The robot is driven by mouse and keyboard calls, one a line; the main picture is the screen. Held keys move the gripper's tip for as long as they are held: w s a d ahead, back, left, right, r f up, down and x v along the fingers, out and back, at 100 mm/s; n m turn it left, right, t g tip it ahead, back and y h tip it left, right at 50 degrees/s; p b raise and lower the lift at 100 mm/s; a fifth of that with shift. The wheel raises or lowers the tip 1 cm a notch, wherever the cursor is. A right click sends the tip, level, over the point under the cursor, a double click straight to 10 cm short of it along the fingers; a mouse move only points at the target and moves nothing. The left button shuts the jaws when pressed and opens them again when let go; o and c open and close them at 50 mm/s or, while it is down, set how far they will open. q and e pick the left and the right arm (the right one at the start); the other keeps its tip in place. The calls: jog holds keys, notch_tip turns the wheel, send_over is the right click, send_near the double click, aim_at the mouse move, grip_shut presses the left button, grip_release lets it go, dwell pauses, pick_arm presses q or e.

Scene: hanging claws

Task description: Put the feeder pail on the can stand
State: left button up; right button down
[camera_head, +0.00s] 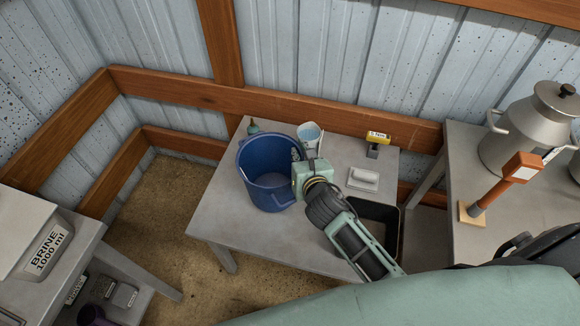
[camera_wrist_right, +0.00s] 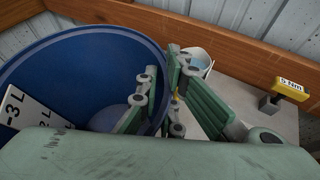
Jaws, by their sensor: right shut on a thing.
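The blue feeder pail (camera_head: 258,168) stands upright on the grey table in the middle of the head view, open at the top. My right gripper (camera_head: 300,176) is at the pail's right side and covers part of its rim. In the right wrist view the pail (camera_wrist_right: 75,75) fills the left, with a white label reading "-3 L" inside or on its wall. The right gripper's fingers (camera_wrist_right: 165,100) are shut on the pail's rim, one inside and one outside. The grey table at the right (camera_head: 462,150), bearing metal cans, looks like the can stand. My left gripper is not seen.
A metal can (camera_head: 525,130) and an orange-handled tool (camera_head: 500,185) occupy the right table.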

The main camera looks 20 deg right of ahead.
jog(key=shift+w+a+f, duration=0.3)
jog(key=shift+a, duration=0.15)
jog(key=shift+w+a+f, duration=0.25)
jog(key=shift+a, duration=0.15)
notch_tip(320, 180, down, 4)
jog(key=shift+a+f+b, duration=0.1)
jog(key=shift+b, duration=0.55)
jog(key=c, duration=1.9)
grip_release()
send_near(289, 159)
jog(key=p+v, duration=0.1)
jog(key=v, duration=0.4)
jog(key=shift+s+r, duration=0.2)
jog(key=shift+s, duration=0.05)
